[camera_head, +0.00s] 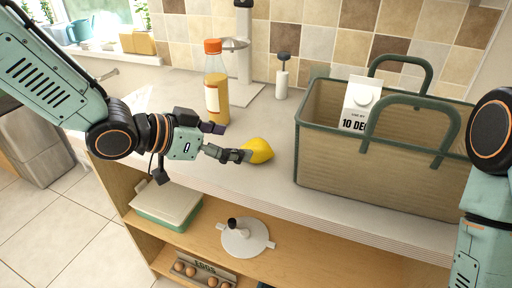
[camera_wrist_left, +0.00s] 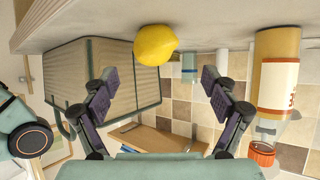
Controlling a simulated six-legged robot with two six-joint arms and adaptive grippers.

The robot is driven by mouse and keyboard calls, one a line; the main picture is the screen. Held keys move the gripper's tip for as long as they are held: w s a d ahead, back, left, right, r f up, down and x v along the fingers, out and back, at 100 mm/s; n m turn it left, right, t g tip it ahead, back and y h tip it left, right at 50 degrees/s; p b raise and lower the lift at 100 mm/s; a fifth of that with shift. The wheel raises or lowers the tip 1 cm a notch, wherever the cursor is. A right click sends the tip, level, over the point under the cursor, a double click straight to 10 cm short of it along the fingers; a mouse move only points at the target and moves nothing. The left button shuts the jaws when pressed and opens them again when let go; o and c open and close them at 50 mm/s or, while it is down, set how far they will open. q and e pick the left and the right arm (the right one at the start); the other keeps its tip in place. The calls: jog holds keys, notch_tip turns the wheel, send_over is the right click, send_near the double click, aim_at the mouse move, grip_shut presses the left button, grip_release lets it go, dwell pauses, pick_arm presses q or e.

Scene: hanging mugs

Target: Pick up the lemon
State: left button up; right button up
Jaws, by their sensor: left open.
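The yellow lemon (camera_head: 258,150) lies on the counter, left of the basket and in front of the bottle. My left gripper (camera_head: 240,154) is right beside the lemon's left side in the head view. In the left wrist view the lemon (camera_wrist_left: 155,45) lies ahead of the fingers, a little left of the middle between them. The left gripper (camera_wrist_left: 160,85) is open with its two fingers wide apart and nothing between them. I cannot tell from the head view whether a finger touches the lemon. My right arm shows at the right edge, but its gripper is out of view.
A woven basket (camera_head: 385,165) with green trim holds a white carton (camera_head: 358,105). An orange-capped bottle (camera_head: 216,90) stands behind my left gripper. A paper-towel stand (camera_head: 244,60) and a small white dispenser (camera_head: 282,80) are at the back. The counter's front edge (camera_head: 240,178) is close.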

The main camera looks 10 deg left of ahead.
aim_at(249, 147)
pick_arm(q)
jog(key=shift+d+f, duration=0.25)
jog(key=shift+d, duration=0.1)
jog(key=shift+w+d+f, duration=0.1)
jog(key=shift+w+d, duration=0.1)
jog(key=shift+d, duration=0.15)
jog(key=shift+w+d+f, duration=0.3)
jog(key=shift+w, duration=0.15)
jog(key=shift+w+d+f+b, duration=0.1)
jog(key=shift+d+f+b, duration=0.15)
jog(key=shift+f+b, duration=0.3)
jog(key=shift+d+f, duration=0.15)
jog(key=shift+d, duration=0.2)
jog(key=b+x, duration=0.1)
jog(key=x, duration=0.2)
jog(key=shift+w, duration=0.25)
jog(key=shift+s+a, duration=0.1)
jog(key=shift+s, duration=0.2)
jog(key=shift+c, duration=0.2)
jog(key=shift+w, duration=0.25)
jog(key=c, duration=0.4)
jog(key=shift+s, duration=0.15)
jog(key=c, duration=1)
